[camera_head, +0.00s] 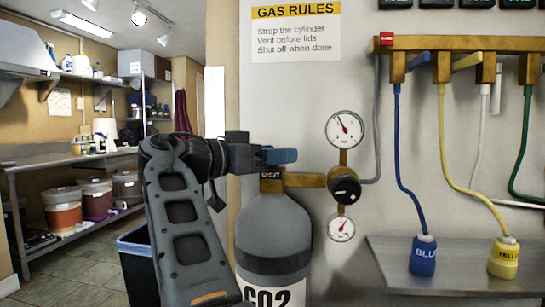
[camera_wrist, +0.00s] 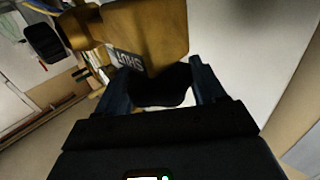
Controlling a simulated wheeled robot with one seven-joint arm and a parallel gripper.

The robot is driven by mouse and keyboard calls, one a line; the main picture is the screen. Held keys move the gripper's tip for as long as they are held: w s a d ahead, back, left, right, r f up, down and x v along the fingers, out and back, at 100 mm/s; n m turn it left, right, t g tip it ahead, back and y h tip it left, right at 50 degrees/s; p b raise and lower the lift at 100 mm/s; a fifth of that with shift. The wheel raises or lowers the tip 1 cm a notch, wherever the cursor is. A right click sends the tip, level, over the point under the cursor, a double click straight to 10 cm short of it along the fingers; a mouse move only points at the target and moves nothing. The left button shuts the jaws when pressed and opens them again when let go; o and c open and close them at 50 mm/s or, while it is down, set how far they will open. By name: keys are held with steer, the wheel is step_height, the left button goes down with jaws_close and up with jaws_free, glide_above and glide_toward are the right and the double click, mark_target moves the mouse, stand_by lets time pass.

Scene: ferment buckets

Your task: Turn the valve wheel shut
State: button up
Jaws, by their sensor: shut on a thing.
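My gripper (camera_head: 282,156) is at the top of the grey CO2 cylinder (camera_head: 273,228), reaching in from the left with its blue fingers level. In the wrist view my gripper (camera_wrist: 155,75) has a finger on each side of the dark valve wheel (camera_wrist: 165,88) and is shut on it. In the head view the wheel is hidden by the fingers. The brass valve body (camera_wrist: 150,35) lies just beyond the wheel and bears a label reading SHUT (camera_wrist: 128,63). The label also shows below the fingers in the head view (camera_head: 271,174).
A brass regulator with a black knob (camera_head: 345,186), an upper gauge (camera_head: 345,129) and a lower gauge (camera_head: 341,229) stands right of the valve. A brass manifold (camera_head: 460,43) with coloured hoses is on the wall. A steel shelf (camera_head: 455,272) holds blue and yellow bottles.

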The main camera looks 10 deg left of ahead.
steer(key=shift+r, duration=0.2)
steer(key=o, duration=1)
steer(key=shift+f, duration=0.1)
steer(key=shift+c, duration=0.2)
